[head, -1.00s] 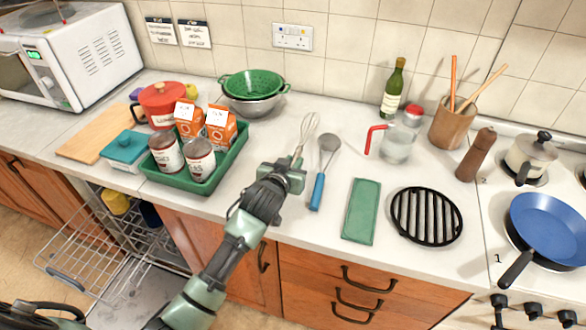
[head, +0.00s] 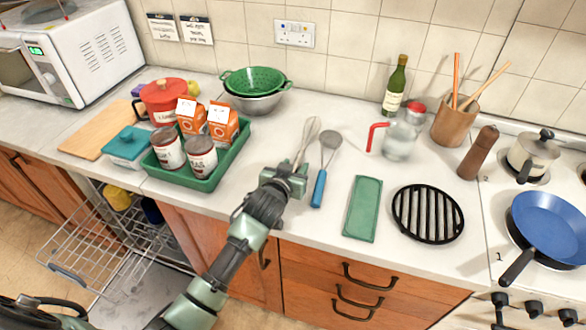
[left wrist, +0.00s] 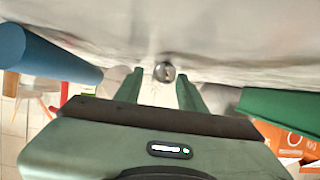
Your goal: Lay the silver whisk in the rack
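The silver whisk (head: 312,130) lies on the worktop, its wire end pointing toward the wall and its handle largely hidden by my left gripper (head: 296,168). In the left wrist view the round end of the whisk's handle (left wrist: 165,72) shows between the two fingertips of my left gripper (left wrist: 160,88). The fingers are apart, with a gap on each side of the handle. The wire rack (head: 95,258) is pulled out of the open dishwasher below the counter at lower left. My right gripper is not in view.
A green tray (head: 205,184) with cans and cartons stands to the left. A yellow cup (head: 117,198) sits in the rack area.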

